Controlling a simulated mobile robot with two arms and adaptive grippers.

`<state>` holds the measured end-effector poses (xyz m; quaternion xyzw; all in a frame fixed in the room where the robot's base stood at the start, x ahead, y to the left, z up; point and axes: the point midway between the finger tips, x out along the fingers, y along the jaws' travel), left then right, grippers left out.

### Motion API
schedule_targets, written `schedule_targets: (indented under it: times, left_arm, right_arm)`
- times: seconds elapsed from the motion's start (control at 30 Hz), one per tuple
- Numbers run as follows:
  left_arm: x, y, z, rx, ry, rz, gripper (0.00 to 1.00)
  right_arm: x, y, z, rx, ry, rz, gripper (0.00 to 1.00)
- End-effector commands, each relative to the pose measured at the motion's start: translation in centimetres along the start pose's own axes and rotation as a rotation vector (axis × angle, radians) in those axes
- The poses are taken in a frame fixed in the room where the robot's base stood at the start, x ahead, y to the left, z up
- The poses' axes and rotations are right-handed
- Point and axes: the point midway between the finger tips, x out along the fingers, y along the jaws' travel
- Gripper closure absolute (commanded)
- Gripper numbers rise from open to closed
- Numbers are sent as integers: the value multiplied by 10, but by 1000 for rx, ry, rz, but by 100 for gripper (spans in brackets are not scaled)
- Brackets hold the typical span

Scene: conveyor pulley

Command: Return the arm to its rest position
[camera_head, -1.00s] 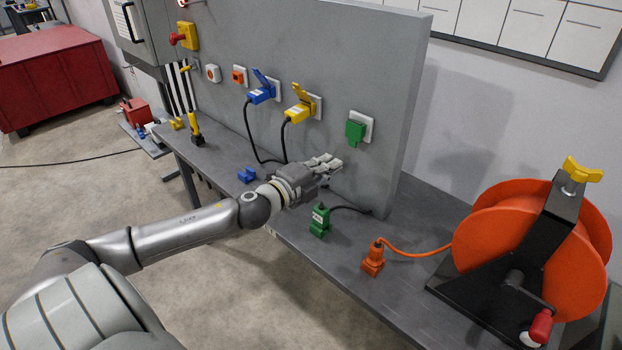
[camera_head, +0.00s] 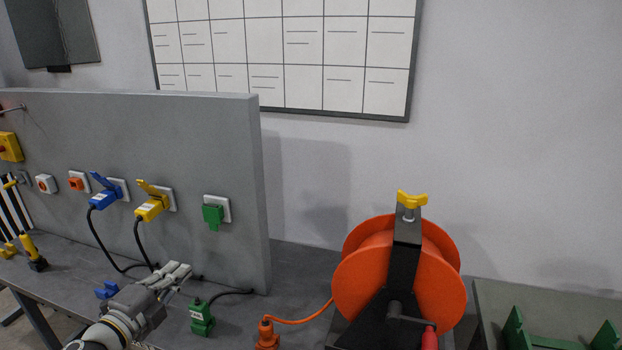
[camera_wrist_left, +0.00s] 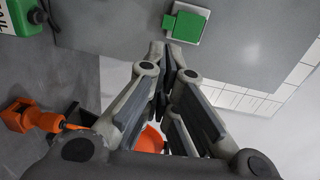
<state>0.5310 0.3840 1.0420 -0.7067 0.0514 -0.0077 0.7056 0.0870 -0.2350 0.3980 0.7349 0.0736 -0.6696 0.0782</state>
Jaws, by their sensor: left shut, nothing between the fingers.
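My left gripper (camera_head: 180,276) is at the lower left of the head view, above the grey bench and in front of the grey panel. Its fingers are together and hold nothing. In the left wrist view the gripper (camera_wrist_left: 166,50) points toward the panel, with its fingertips just below the green socket (camera_wrist_left: 185,24). My right gripper is not in view.
The grey panel (camera_head: 240,130) holds a blue plug (camera_head: 104,198), a yellow plug (camera_head: 152,207) and a green socket (camera_head: 214,214). A green plug (camera_head: 202,318) and an orange plug (camera_head: 267,335) stand on the bench (camera_head: 300,262). An orange reel (camera_head: 358,285) stands to the right.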

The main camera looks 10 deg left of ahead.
Motion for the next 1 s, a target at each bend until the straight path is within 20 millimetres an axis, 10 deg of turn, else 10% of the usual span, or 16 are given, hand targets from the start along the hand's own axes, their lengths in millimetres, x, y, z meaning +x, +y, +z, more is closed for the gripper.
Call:
schedule_targets:
  times: [0.17,0.37,0.63,1.0]
  left_arm:
    - [-13,27,2,-150,-105,36,100]
    - [-59,106,-9,-526,-385,194,100]
    - [-146,203,-86,-977,-706,543,100]
    - [-234,234,-206,-1301,-886,973,100]
  right_arm:
    - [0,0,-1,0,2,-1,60]
    - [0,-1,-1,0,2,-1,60]
    - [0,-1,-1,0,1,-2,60]
    - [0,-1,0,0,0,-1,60]
